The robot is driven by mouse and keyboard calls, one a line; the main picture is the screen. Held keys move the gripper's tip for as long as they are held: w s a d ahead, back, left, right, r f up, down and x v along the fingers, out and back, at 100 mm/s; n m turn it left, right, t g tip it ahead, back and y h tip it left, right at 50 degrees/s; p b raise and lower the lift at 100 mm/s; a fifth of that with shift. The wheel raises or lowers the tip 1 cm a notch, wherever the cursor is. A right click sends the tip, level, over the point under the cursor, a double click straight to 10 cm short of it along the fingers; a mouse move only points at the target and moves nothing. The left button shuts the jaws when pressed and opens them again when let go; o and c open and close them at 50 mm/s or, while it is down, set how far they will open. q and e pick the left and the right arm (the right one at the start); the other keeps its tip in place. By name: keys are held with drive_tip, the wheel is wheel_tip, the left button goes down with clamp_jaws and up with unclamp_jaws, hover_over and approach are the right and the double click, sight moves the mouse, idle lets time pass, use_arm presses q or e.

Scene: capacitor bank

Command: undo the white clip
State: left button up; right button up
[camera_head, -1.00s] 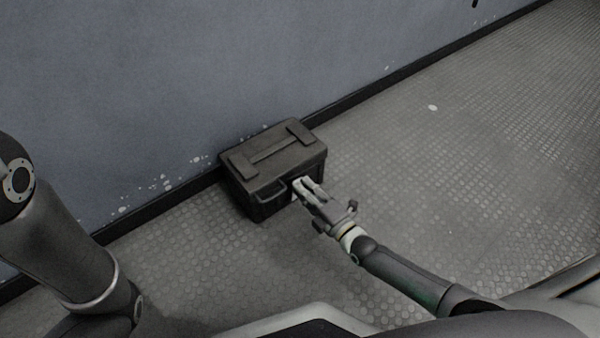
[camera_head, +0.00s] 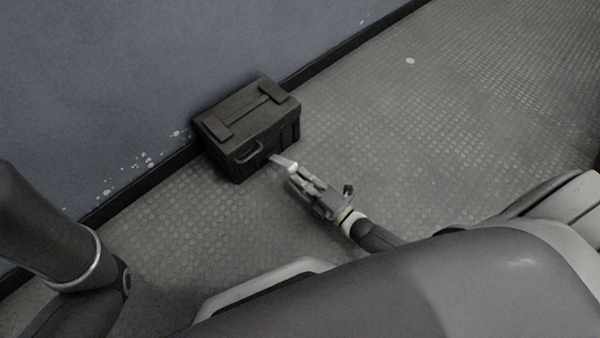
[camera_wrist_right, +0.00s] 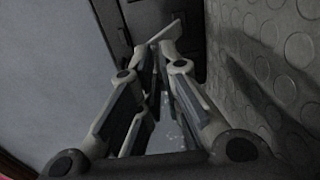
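The white clip (camera_head: 284,161) shows as a pale flat strip sticking out from the front lower side of the dark box (camera_head: 250,121). My right gripper (camera_head: 293,170) is at the clip's outer end, a little clear of the box front. In the right wrist view its fingers (camera_wrist_right: 158,52) come close together at the tips, and the pale clip (camera_wrist_right: 165,32) lies slanted right at them. The fingers look closed on the clip's end, which they partly hide. My left gripper is out of view; only part of my left arm shows at the left.
The dark box stands on the studded floor (camera_head: 400,150) close to the blue-grey wall (camera_head: 90,80). A dark handle (camera_head: 247,152) is on the box front, left of the clip. The floor right of the box is free.

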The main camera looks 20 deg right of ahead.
drive_tip(key=o, duration=0.4)
drive_tip(key=shift+w+d+r, duration=0.1)
drive_tip(key=shift+r, duration=0.1)
drive_tip(key=shift+d, duration=0.1)
drive_tip(key=shift+r, duration=0.1)
drive_tip(key=v, duration=1.2)
